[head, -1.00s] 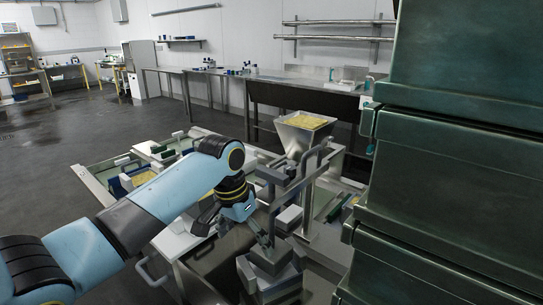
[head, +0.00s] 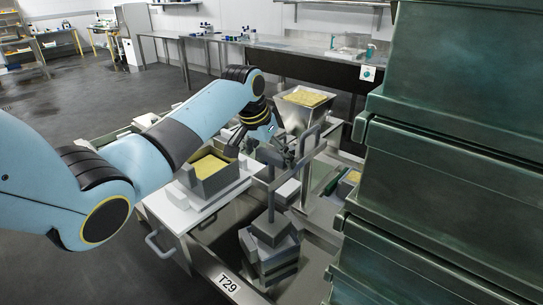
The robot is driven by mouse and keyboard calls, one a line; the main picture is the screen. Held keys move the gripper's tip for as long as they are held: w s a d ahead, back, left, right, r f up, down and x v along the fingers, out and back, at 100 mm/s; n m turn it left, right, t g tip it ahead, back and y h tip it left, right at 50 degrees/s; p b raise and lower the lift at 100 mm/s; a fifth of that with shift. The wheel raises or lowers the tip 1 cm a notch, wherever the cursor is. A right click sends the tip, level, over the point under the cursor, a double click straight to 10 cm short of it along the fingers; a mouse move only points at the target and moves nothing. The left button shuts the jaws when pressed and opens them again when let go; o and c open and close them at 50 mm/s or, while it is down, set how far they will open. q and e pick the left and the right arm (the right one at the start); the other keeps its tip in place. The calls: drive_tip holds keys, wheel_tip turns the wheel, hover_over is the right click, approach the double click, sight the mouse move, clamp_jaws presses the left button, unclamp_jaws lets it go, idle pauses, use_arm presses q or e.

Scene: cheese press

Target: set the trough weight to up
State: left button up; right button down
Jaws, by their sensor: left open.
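A grey stepped block that looks like the trough weight (head: 270,235) sits low at the middle of the press table, with an upright grey bar (head: 271,195) rising from it. The bar joins a grey lever frame (head: 310,142) in front of the hopper. My left gripper (head: 287,153) is open beside the upper part of this frame, above the block. I cannot tell whether its fingers touch the frame. My left arm covers part of the table's left side. My right gripper is out of view.
A steel hopper of yellow curd (head: 304,98) stands behind the frame. A grey box of curd (head: 208,172) sits on a white board to the left. Stacked dark green crates (head: 455,150) block the right side. A steel counter runs along the back wall.

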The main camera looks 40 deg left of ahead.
use_arm(q)
drive_tip(key=shift+w+f, duration=0.2)
drive_tip(key=shift+f, duration=0.15)
